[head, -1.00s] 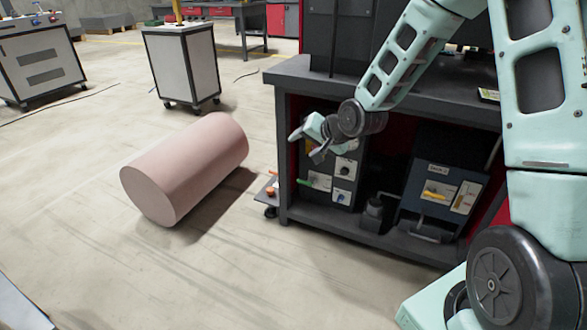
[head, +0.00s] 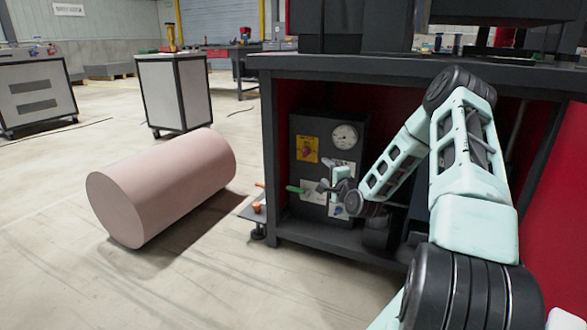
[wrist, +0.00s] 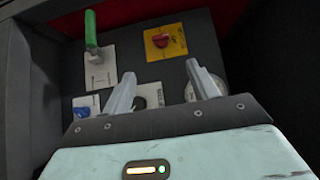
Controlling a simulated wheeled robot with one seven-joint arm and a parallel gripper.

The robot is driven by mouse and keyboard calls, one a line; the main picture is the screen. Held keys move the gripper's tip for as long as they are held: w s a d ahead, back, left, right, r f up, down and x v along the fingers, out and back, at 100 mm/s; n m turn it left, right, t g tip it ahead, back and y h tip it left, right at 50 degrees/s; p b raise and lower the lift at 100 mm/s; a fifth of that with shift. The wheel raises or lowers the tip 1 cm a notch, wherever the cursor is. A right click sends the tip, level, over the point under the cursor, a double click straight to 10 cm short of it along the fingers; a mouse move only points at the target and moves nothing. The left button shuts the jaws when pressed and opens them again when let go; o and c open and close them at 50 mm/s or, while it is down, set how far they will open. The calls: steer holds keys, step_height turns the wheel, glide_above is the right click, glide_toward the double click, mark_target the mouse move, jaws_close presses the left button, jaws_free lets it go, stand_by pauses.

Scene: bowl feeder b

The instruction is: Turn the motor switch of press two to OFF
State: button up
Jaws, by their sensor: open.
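A dark control panel (head: 325,126) stands inside the bench's open bay. It carries a red knob on a yellow plate (head: 307,149), also in the wrist view (wrist: 170,41), and a round gauge (head: 344,136). A green-handled lever (wrist: 91,30), a blue knob (wrist: 83,112) and a black knob on a white plate (wrist: 141,102) are also on it. Lettering is too small to tell which is the motor switch or which press this is. My gripper (head: 326,186) is open and empty before the panel. In the wrist view its fingers (wrist: 161,72) straddle the black knob, partly hidden; contact cannot be told.
The dark bench top (head: 400,70) overhangs the bay. A dark post bounds the bay on the left. A pink cylinder (head: 165,185) lies on the floor to the left, and a low cart (head: 255,213) with orange items stands beside the bench. Open floor lies in front.

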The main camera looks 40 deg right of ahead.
mark_target(306, 153)
steer(key=b+x, duration=0.8)
steer(key=x, duration=0.8)
steer(key=shift+d+f, duration=0.15)
steer(key=shift+d, duration=0.1)
steer(key=shift+w+d+b, duration=0.25)
steer(key=shift+w+b, duration=0.15)
steer(key=shift+w, duration=0.2)
steer(key=c, duration=1)
